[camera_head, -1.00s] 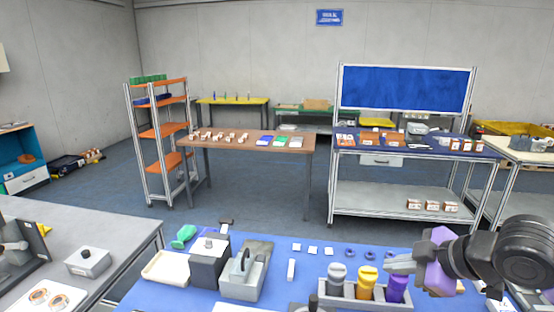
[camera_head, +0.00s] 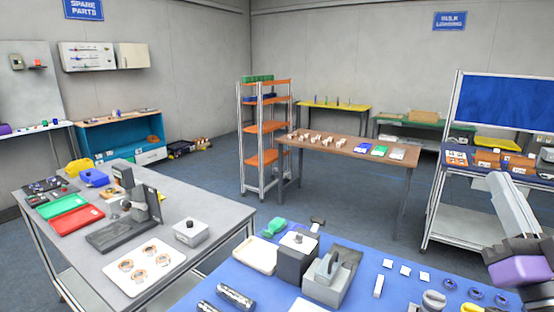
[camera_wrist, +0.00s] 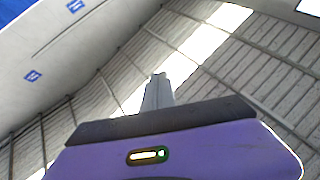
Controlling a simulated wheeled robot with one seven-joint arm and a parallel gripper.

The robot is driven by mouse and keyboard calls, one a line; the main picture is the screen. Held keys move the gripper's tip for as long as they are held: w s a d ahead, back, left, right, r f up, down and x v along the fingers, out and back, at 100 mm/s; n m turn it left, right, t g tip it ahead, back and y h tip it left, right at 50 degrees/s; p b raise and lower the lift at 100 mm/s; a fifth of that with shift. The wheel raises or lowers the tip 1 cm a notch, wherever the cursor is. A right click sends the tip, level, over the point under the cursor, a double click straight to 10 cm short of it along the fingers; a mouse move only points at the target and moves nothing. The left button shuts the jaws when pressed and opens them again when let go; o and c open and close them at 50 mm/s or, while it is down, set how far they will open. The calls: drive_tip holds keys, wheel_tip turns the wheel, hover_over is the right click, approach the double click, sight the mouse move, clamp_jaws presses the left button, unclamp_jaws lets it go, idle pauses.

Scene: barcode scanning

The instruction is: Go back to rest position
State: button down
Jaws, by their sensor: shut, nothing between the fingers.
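My gripper (camera_head: 500,190) is at the right edge of the head view, raised above the right part of the blue-topped table. Its grey fingers point up and its purple body (camera_head: 520,270) is below them. The rest of the arm is mostly cut off by the frame. In the wrist view the grey fingers (camera_wrist: 158,90) stand together with no gap and hold nothing. Behind them the wrist view shows ceiling panels, bright lights and wall signs.
The blue-topped table (camera_head: 225,270) close below holds a grey block with a handle (camera_head: 330,275), a dark box and small white pieces. A grey workbench (camera_head: 215,215) with trays stands left. An orange shelf rack (camera_head: 265,155) stands behind. Open floor lies between.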

drive_tip(key=s+a+f+m+g+h+b, duration=0.1)
drive_tip(key=s+a+f+m+g+h, duration=0.1)
drive_tip(key=s+f, duration=0.35)
drive_tip(key=s+a+f+m+g+h+b, duration=0.1)
drive_tip(key=s+a+f+m, duration=0.15)
drive_tip(key=f, duration=0.65)
drive_tip(key=s+a+f+m+g+h, duration=0.1)
drive_tip(key=s+a+f+g+h, duration=0.1)
drive_tip(key=s+f, duration=0.45)
drive_tip(key=s+a+f+n+g+y+b, duration=0.1)
drive_tip(key=s+a+f+n+y, duration=0.3)
drive_tip(key=s+f, duration=0.4)
drive_tip(key=s+a+f+n+g+y+b, duration=0.1)
drive_tip(key=s+a+f+n+g+y, duration=0.2)
drive_tip(key=s+f, duration=0.6)
drive_tip(key=shift+a+f+n+y+b, duration=0.3)
drive_tip(key=shift+a+f+n+y, duration=0.25)
drive_tip(key=shift+a+n+y, duration=0.35)
drive_tip(key=shift+s+a, duration=0.1)
drive_tip(key=shift+a, duration=0.05)
